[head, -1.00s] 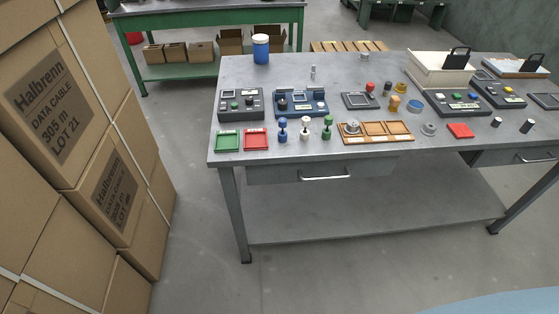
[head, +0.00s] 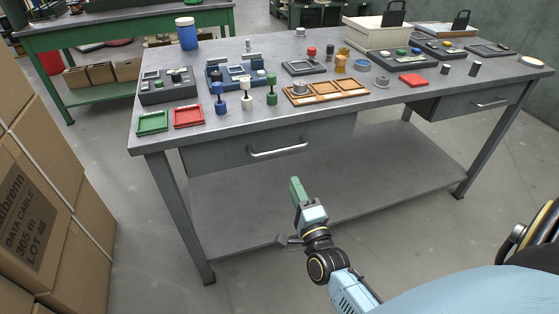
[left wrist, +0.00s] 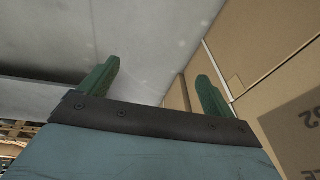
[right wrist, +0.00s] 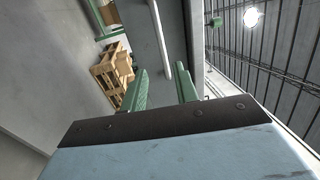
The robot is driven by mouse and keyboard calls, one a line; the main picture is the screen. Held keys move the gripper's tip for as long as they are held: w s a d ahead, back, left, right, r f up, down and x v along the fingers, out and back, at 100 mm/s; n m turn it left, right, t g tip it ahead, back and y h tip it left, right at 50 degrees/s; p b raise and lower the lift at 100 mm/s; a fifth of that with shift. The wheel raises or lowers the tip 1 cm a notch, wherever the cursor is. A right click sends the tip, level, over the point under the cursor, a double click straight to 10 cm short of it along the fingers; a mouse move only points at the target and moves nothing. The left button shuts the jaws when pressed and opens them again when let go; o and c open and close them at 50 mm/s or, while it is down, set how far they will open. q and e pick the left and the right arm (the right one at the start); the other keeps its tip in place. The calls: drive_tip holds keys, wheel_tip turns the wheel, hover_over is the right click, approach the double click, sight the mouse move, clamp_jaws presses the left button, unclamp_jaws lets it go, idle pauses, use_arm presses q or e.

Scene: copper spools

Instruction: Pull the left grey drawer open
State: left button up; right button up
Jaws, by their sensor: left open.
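The left grey drawer (head: 220,153) sits under the left part of the grey bench top and looks closed. Its pale bar handle (head: 277,150) is on the front and unobstructed. My right gripper (head: 296,184) is below and slightly right of that handle in the head view, apart from it, with green fingers pointing up. In the right wrist view its fingers (right wrist: 161,75) stand apart with nothing between them. My left gripper is outside the head view. In the left wrist view its fingers (left wrist: 158,70) are wide apart and empty, with a grey surface and cardboard boxes beyond.
The grey bench (head: 240,120) carries trays, spools and control boxes. A right drawer (head: 450,105) is also closed. A lower shelf (head: 340,185) lies under the bench. Stacked cardboard boxes (head: 40,205) stand at the left. The floor in front of the bench is clear.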

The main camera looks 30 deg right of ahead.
sight(279, 151)
use_arm(q)
wheel_tip(279, 151, up, 8)
drive_tip(key=d+b, duration=0.3)
drive_tip(key=shift+w+f+t+h, duration=0.15)
drive_tip(key=shift+t+h, duration=0.15)
use_arm(e)
drive_tip(key=shift+r+x, duration=0.15)
drive_tip(key=shift+x, duration=3.2)
drive_tip(key=shift+r+x, duration=0.1)
drive_tip(key=shift+x, duration=3.25)
drive_tip(key=shift+s+d, duration=0.1)
drive_tip(key=shift+d, duration=0.05)
clamp_jaws()
